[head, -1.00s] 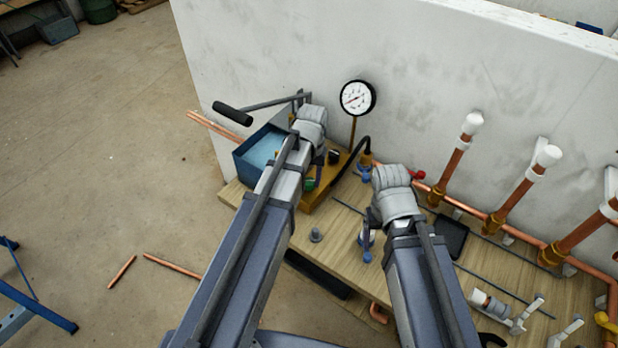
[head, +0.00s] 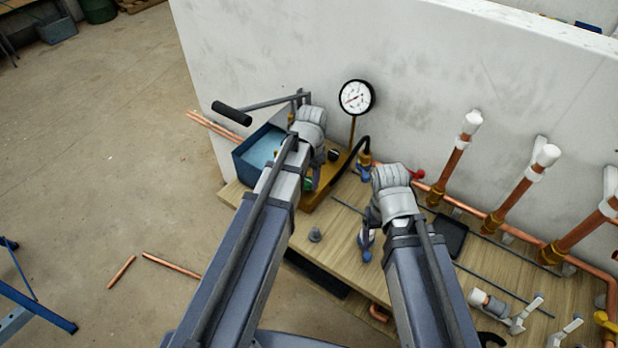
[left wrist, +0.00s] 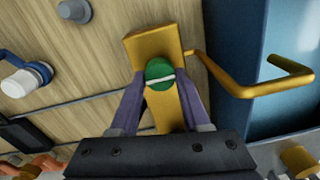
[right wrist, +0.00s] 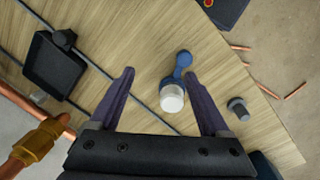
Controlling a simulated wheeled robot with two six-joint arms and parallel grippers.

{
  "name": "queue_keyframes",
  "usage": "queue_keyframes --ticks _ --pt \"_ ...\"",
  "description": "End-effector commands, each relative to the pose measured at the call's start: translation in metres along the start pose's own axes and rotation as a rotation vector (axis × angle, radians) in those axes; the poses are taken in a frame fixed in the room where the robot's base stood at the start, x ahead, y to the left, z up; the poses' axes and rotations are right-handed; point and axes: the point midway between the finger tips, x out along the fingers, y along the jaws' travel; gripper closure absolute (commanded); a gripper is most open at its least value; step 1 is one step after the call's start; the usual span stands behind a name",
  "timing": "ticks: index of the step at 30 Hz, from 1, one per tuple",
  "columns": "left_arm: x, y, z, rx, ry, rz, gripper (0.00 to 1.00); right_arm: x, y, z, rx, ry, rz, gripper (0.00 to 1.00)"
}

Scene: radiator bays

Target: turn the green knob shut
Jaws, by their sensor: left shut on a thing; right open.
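The green knob (left wrist: 160,74), round with a pale line across its top, sits on the yellow pump body (left wrist: 168,110). The line runs nearly level in the left wrist view. My left gripper (left wrist: 160,88) is shut on the knob, one finger at each side. In the head view the knob (head: 308,184) is mostly hidden behind my left gripper (head: 314,178). My right gripper (right wrist: 158,76) is open and empty above the bench, with a white-capped blue valve (right wrist: 172,98) in view between its fingers.
The pump's blue tank (head: 246,160) and black-gripped lever (head: 232,113) are at the left. A gauge (head: 357,97) stands behind the pump, near the wall (head: 450,80). Copper pipes (head: 510,204) rise at the right. A black tray (head: 450,236) and small fittings lie on the bench (head: 345,258).

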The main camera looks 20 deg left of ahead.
Motion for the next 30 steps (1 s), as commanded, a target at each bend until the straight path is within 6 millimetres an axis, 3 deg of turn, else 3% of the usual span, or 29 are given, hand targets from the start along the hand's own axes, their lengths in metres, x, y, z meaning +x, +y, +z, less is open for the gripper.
queue_keyframes --ticks 13,14,21,30 --pt "0.0001 0.0000 0.0003 0.010 0.000 0.000 1.00 0.0001 0.0000 0.0000 0.000 0.000 0.000 0.20" --pt "0.0001 0.0000 0.0003 0.010 0.000 0.000 0.51 0.0001 0.0000 0.0000 0.000 0.000 0.000 0.20" --pt "0.0000 0.0000 0.0001 0.009 0.000 0.000 0.24 0.0000 0.0000 0.0000 0.000 0.000 0.000 0.20" --pt "-0.0010 0.0001 0.0001 0.008 0.000 0.000 0.23 -0.0010 0.0001 0.0000 0.000 0.000 0.000 0.20"
